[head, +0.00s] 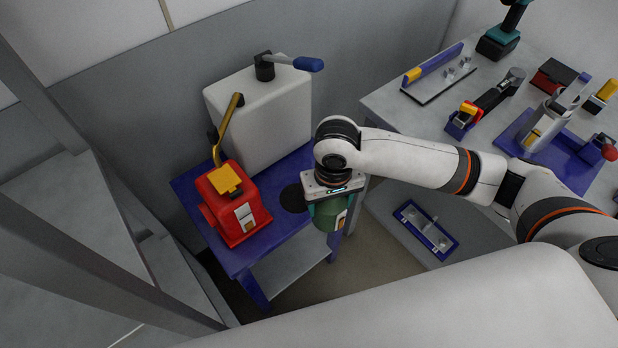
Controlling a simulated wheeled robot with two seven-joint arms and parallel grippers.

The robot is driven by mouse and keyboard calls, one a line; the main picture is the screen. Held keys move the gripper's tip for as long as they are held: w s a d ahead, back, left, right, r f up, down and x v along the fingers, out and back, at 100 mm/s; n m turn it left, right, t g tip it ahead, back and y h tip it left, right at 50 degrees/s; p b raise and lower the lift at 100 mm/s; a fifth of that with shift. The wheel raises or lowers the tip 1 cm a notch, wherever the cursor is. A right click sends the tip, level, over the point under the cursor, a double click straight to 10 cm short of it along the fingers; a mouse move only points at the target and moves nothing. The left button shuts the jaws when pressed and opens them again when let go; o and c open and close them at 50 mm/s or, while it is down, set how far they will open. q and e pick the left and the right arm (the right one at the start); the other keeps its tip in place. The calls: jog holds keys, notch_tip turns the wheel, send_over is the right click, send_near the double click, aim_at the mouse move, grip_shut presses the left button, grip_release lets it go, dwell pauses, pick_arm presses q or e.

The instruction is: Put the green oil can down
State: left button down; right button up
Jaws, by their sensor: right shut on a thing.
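The green oil can (328,217) is held by my right gripper (331,200), which is shut on it. Gripper and can show in the middle of the head view, at the right edge of a small blue-topped stand (262,237). The can's upper part is hidden by the gripper, and a pale label shows on its side. I cannot tell whether the can is touching the stand or above it. A dark round spot (293,198) on the stand's top lies just left of the can. My left gripper is not in view.
A red can (238,212) with a yellow top and a large white canister (262,115) with a blue-handled pump stand left and behind. At right, a grey bench (395,105) holds a drill (500,38) and several tools. A blue-framed plate (426,230) lies on its lower shelf.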

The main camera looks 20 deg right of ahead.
jog(key=s+d, duration=0.3)
jog(key=s, duration=0.4)
jog(key=shift+s, duration=0.3)
jog(key=w+r+p, duration=0.1)
jog(key=w+r, duration=0.2)
jog(key=r, duration=0.3)
jog(key=w+d+r+p, duration=0.1)
jog(key=w+r, duration=0.2)
jog(key=r, duration=0.3)
jog(key=shift+w+d+r+p, duration=0.15)
jog(key=shift+w+r+p, duration=0.15)
jog(key=shift+r, duration=0.05)
